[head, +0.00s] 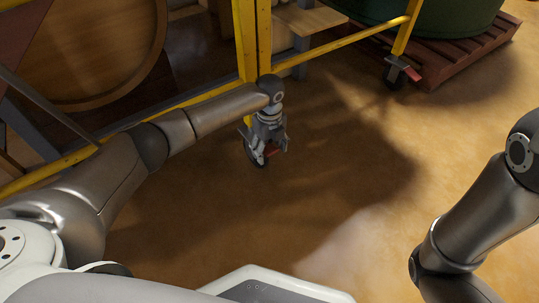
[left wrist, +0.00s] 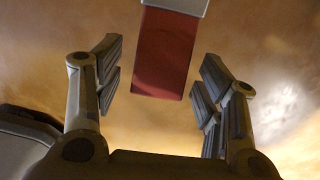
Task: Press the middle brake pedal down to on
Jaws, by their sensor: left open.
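The middle brake pedal is a red flat plate (left wrist: 165,55) hanging from a light grey mount in the left wrist view. In the head view a bit of its red (head: 272,152) shows by the caster wheel (head: 254,156) at the foot of the yellow frame's near post. My left gripper (head: 267,150) points down over this caster and hides most of it. In the left wrist view its fingers (left wrist: 158,82) are apart, with the pedal between and beyond them, and nothing is held. I cannot tell the pedal's tilt. My right gripper is out of view.
The yellow frame (head: 335,44) runs across the back, with another caster (head: 395,76) with a red pedal (head: 412,74) at right. A green vat (head: 440,15) stands on a wooden pallet (head: 465,62). A round wooden barrel end (head: 85,50) is at left. The floor in front is clear.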

